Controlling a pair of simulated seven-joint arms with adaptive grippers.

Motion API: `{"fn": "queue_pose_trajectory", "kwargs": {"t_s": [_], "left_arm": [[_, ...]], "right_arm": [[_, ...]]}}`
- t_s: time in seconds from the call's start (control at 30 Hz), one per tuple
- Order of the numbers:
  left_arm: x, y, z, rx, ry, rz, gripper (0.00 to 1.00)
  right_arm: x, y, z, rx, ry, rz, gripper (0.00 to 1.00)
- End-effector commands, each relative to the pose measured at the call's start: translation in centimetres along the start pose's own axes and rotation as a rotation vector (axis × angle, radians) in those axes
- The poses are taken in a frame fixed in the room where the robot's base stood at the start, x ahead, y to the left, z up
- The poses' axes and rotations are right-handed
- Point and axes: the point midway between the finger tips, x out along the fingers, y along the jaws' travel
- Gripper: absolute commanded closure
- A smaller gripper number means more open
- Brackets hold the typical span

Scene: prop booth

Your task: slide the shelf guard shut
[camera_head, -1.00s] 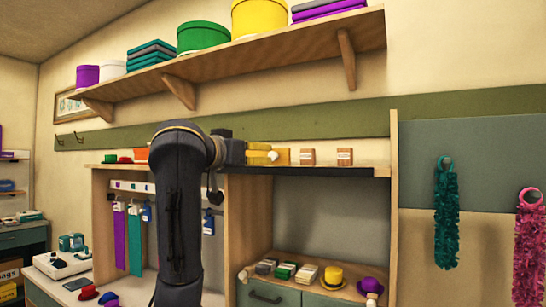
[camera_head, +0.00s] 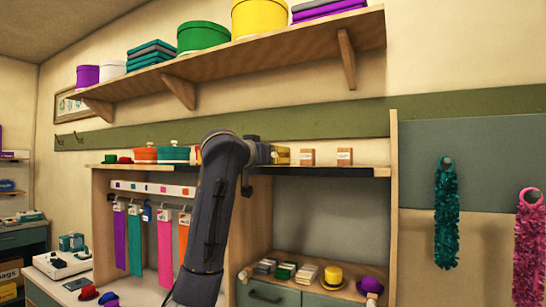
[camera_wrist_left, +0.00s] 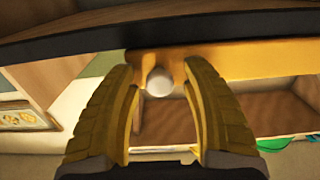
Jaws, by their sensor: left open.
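A yellow-orange panel with a round white knob (camera_wrist_left: 159,82), which I take for the shelf guard (camera_wrist_left: 245,60), runs just below a dark edge strip in the left wrist view. My left gripper (camera_wrist_left: 158,70) is open, its two yellow fingers on either side of the knob. I cannot tell whether they touch it. My right gripper is in neither view.
The middle shelf has a dark front strip (camera_head: 320,171) and two small brown boxes (camera_head: 308,157) to the gripper's right. A wooden upper shelf (camera_head: 235,67) carries round boxes above. Hats and small packs stand below. Hanging strips (camera_head: 135,240) are left of my arm.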

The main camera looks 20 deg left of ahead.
Motion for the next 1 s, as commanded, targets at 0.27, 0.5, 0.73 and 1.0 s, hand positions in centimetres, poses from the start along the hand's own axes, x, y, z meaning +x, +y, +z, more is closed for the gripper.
{"fn": "queue_pose_trajectory", "kwargs": {"t_s": [0.27, 0.5, 0.73, 1.0], "left_arm": [[0.01, 0.02, 0.0, 0.0, 0.0, 0.0, 0.53], [0.0, 0.02, 0.0, 0.0, 0.0, 0.0, 0.81], [-0.01, 0.02, -0.01, 0.0, 0.0, 0.0, 1.0], [-0.09, 0.02, -0.16, 0.0, 0.003, 0.0, 1.0]], "right_arm": [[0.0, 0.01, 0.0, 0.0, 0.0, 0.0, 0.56], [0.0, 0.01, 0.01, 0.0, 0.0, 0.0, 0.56], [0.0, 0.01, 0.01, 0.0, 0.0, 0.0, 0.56], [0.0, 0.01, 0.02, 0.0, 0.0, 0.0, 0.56]]}}
